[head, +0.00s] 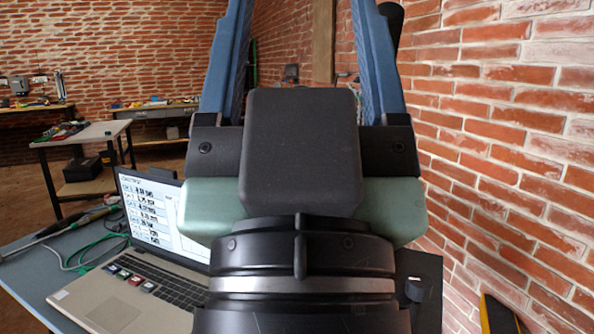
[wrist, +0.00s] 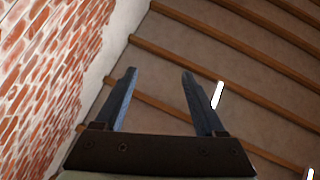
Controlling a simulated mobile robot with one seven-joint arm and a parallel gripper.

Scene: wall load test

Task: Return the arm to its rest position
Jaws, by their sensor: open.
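My gripper (head: 302,48) fills the middle of the head view, close to the camera. Its two blue fingers point up and stand wide apart, with nothing between them. In the wrist view my gripper (wrist: 157,85) is also open and empty, with the ceiling behind the fingers. The tops of the fingers are cut off in the head view. My wrist hides much of the scene behind it.
A brick wall (head: 510,130) runs close along the right. At lower left a table (head: 40,285) bears an open laptop (head: 150,240) and a cabled probe. Workbenches (head: 85,133) stand farther back at left. The wrist view shows a beamed ceiling (wrist: 215,50) and a brick wall (wrist: 45,75).

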